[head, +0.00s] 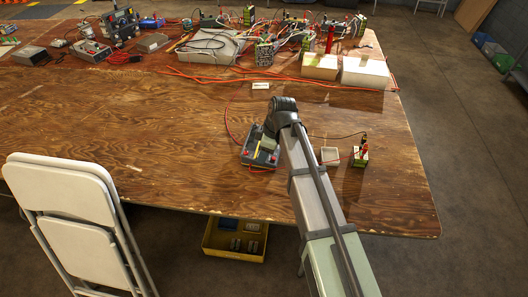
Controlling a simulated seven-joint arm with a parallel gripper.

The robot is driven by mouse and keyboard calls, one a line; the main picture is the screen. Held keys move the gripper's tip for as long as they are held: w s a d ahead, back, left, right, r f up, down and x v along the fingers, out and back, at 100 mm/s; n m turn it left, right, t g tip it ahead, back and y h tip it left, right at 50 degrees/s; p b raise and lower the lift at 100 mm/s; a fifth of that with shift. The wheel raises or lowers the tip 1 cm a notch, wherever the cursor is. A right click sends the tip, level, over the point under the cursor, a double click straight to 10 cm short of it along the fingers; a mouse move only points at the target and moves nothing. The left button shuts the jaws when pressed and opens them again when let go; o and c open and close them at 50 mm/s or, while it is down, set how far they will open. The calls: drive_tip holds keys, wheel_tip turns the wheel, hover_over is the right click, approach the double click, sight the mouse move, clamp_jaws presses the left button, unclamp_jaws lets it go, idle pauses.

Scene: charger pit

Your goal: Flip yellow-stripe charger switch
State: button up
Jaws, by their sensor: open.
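A small dark grey-blue box (251,159), apparently the charger, lies near the right front part of the wooden table. A yellowish strip and small red parts show on it, and a red wire runs to it. The switch is too small to make out. My gripper (266,144) points down at the box from above, in front of its right part. It is open. My wrist and arm cover part of the box, and I cannot tell whether the fingertips touch it.
Instruments and orange cables crowd the far side. A folding chair (70,205) stands at the front left. The table's left middle is clear.

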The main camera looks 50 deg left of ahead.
drive_tip(key=v, duration=1.3)
drive_tip(key=shift+r, duration=0.3)
drive_tip(key=shift+w+d, duration=0.1)
drive_tip(key=shift+w, duration=0.05)
